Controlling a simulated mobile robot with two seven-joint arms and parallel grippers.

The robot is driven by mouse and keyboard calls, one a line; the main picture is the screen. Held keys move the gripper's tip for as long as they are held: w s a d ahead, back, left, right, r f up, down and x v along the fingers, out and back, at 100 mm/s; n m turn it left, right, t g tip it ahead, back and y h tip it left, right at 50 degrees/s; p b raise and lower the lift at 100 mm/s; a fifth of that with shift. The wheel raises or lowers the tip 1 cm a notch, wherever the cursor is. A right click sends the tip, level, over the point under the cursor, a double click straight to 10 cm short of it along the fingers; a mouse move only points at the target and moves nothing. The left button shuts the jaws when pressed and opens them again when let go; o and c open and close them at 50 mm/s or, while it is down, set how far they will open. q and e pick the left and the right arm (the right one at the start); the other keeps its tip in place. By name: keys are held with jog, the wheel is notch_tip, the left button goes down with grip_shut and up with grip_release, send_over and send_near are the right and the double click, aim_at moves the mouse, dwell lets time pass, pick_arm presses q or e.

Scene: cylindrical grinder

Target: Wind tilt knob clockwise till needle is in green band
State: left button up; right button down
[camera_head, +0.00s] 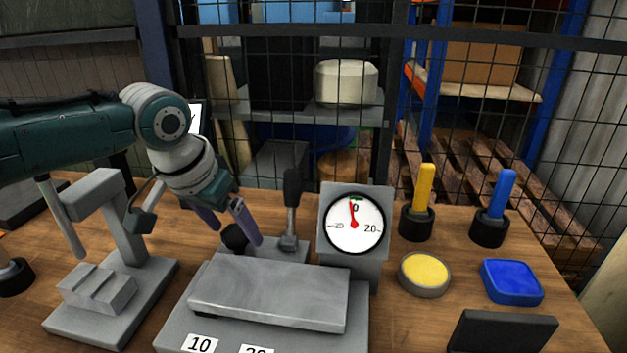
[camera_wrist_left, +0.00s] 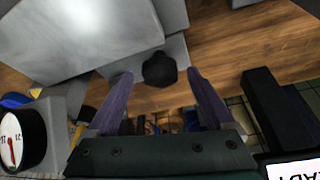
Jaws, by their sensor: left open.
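The black tilt knob (camera_head: 235,238) sits at the back left of the grey tilting table (camera_head: 270,290). My left gripper (camera_head: 238,234) is open, pointing down, with its purple fingers on either side of the knob. In the left wrist view the knob (camera_wrist_left: 160,69) lies between and just beyond the fingertips (camera_wrist_left: 161,73), with gaps on both sides; no contact shows. The dial gauge (camera_head: 354,222) stands to the right. Its red needle (camera_head: 352,212) points almost straight up, slightly left of the 0. A small green band (camera_head: 357,199) is at the top; whether the tip is inside it is unclear.
A black lever (camera_head: 291,205) stands between the knob and the gauge. A grey stand (camera_head: 110,250) is at left. A yellow button (camera_head: 425,273), a blue button (camera_head: 511,281) and yellow and blue handles are at right. A mesh fence closes off the back.

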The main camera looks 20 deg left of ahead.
pick_arm(q)
jog(key=p+v, duration=0.3)
jog(key=v, duration=0.6)
jog(key=shift+r, duration=0.2)
jog(key=shift+s, duration=0.1)
jog(key=s+d+m+h+p, duration=0.25)
jog(key=s+d+p, duration=0.35)
jog(key=s+d, duration=0.65)
jog(key=s+a+r+n+y+p, duration=0.15)
jog(key=s+r+y+p, duration=0.35)
jog(key=s, duration=0.6)
notch_tip(320, 180, up, 39)
jog(key=h+p, duration=0.2)
jog(key=p, duration=3.4)
jog(key=shift+a+m+g, duration=0.3)
jog(key=shift+a+g, duration=0.05)
jog(key=shift+g, duration=0.05)
